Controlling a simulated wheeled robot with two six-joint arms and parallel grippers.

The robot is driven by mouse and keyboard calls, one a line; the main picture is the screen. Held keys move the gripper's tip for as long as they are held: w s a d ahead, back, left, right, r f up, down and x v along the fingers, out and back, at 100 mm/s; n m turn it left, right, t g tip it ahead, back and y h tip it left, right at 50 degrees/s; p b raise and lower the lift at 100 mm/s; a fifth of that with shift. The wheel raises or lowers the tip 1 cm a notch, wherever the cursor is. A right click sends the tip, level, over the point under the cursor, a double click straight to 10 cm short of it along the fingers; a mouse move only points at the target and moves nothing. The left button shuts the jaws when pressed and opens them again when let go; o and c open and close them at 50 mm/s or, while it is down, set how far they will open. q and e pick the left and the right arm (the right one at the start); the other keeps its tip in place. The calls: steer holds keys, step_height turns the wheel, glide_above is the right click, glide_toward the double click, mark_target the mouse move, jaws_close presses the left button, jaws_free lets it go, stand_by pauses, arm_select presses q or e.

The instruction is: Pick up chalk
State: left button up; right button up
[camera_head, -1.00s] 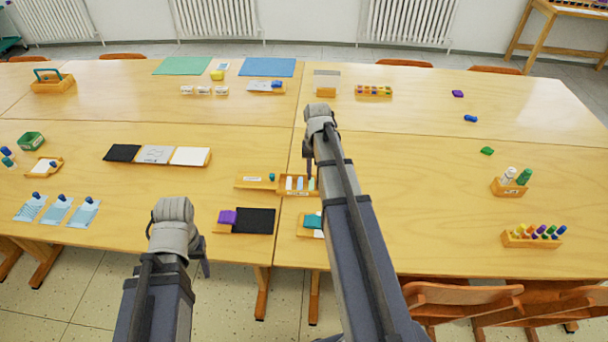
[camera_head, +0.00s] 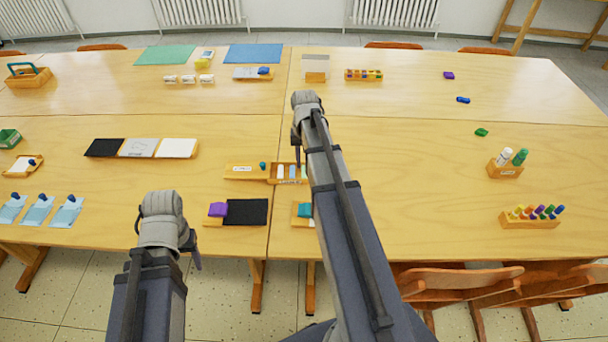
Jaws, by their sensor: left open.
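A small wooden chalk tray (camera_head: 289,182) lies near the front edge of the table, left of my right forearm. It seems to hold a white chalk (camera_head: 280,171), a light blue chalk (camera_head: 292,171) and a pale green chalk (camera_head: 304,172) side by side. My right gripper (camera_head: 297,150) points down just above and behind the tray. Its fingers are dark and small, and I cannot tell whether they hold anything. My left gripper (camera_head: 193,255) is open, in front of the table edge and away from the chalk.
A wooden tray with a teal-topped item (camera_head: 245,171) adjoins the chalk tray on its left. A black board with a purple eraser (camera_head: 218,209) and a teal block (camera_head: 305,210) lie nearer the front edge. Marker holders (camera_head: 530,222) stand at right. Chairs (camera_head: 457,278) are at front right.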

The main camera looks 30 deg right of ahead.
mark_target(304, 174)
step_height(304, 174, down, 5)
steer(key=b, duration=0.4)
steer(key=shift+w+b, duration=0.15)
steer(key=shift+b, duration=0.15)
jaws_close()
